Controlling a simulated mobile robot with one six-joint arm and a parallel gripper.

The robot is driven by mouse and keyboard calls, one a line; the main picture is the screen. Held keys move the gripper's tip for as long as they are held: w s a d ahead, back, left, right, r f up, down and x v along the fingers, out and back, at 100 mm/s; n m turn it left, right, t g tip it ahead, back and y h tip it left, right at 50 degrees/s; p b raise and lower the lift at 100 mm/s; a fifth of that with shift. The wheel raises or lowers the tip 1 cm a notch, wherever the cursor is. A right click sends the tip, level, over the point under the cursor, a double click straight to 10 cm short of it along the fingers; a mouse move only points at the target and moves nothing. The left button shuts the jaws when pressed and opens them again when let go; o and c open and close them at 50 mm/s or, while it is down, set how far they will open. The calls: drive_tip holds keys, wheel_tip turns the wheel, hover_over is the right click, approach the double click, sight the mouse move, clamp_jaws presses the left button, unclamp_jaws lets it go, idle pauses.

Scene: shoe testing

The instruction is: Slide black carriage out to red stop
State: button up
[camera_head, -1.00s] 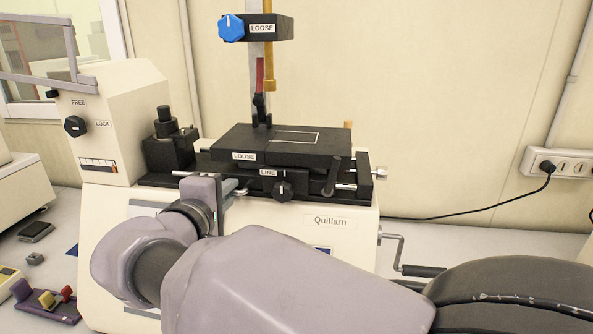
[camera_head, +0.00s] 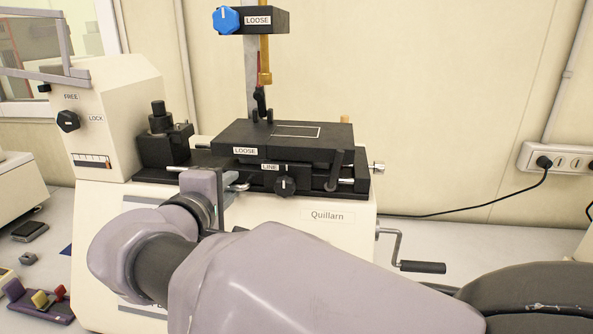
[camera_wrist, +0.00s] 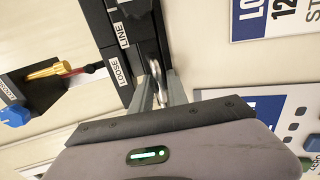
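The black carriage (camera_head: 300,155) is a flat-topped block on the machine's dark bed, with a LOOSE label on its front edge and a white rectangle outlined on top. A LINE label and a black knob (camera_head: 285,185) sit below. My gripper (camera_head: 232,186) is at the bed's front left. In the wrist view my two grey fingers (camera_wrist: 160,92) stand on either side of a silver rod-like part (camera_wrist: 155,68) beside the carriage (camera_wrist: 120,65). I cannot tell whether they grip it. I cannot make out a red stop at the bed.
A post with a blue knob (camera_head: 226,20) and brass rod (camera_head: 265,62) stands behind the carriage. A FREE/LOCK dial (camera_head: 68,121) is at left, a black-handled crank (camera_head: 422,267) at right. My forearm hides much of the machine's front.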

drive_tip(key=p+v, duration=0.3)
drive_tip(key=v, duration=1.4)
drive_tip(key=shift+s, duration=0.2)
drive_tip(key=shift+d+r+p, duration=0.1)
drive_tip(key=shift+p, duration=0.2)
idle(1.0)
